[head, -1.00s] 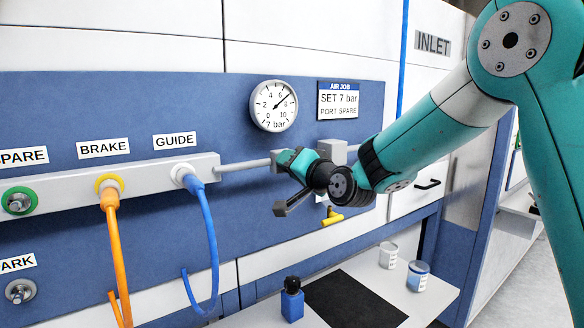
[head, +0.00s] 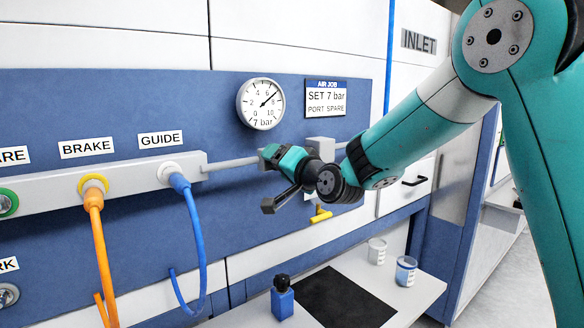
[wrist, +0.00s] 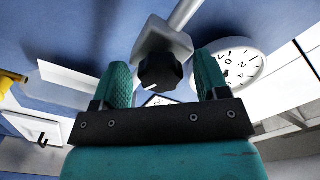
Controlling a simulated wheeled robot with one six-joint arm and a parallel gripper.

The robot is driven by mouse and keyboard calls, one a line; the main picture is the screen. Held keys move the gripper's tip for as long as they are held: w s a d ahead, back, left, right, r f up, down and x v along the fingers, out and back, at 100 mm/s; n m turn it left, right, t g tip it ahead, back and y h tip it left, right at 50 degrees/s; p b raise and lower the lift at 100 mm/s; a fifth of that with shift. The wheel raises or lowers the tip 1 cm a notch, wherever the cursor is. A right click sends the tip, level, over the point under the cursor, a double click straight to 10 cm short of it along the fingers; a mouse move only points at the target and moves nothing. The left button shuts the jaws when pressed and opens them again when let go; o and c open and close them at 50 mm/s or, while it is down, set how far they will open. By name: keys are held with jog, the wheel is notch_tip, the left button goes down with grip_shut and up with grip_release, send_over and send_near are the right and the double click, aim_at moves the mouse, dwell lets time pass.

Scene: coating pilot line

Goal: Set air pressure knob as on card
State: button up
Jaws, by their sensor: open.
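The card (head: 325,98) reads AIR JOB, SET 7 bar, PORT SPARE. Left of it, the round gauge (head: 261,103) has its needle between 6 and 8 and "7 bar" at its foot; it also shows in the wrist view (wrist: 238,67). The black knob (wrist: 160,72), with a white pointer mark, sits on a grey block in the wrist view. My gripper (head: 269,181) is open at the regulator, and in the head view it hides the knob. In the wrist view its fingers stand either side of the knob, with visible gaps.
A grey manifold (head: 125,177) carries an orange hose (head: 97,240) and a blue hose (head: 192,220). A yellow lever (head: 320,215) hangs below my gripper. A blue bottle (head: 283,298), a black mat (head: 340,300) and two cups (head: 405,270) are on the shelf below.

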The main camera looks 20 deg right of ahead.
jog(key=b+v, duration=0.6)
jog(key=v, duration=1.1)
jog(key=shift+s+r, duration=0.1)
jog(key=s+a+f+n+g+y, duration=0.2)
jog(key=s+a+f+n+g, duration=0.25)
jog(key=a+f, duration=0.2)
jog(key=s+a+f+n+g+h, duration=0.1)
jog(key=s+f+n+g, duration=0.3)
jog(key=s, duration=0.5)
jog(key=s+a+f+n+g+h, duration=0.2)
jog(key=s+f+n+g, duration=0.2)
jog(key=s+g, duration=0.4)
jog(key=shift+s+a+f+n+g, duration=0.2)
jog(key=shift+s+f+n+g, duration=0.25)
jog(key=shift+f, duration=0.4)
dwell(1.2)
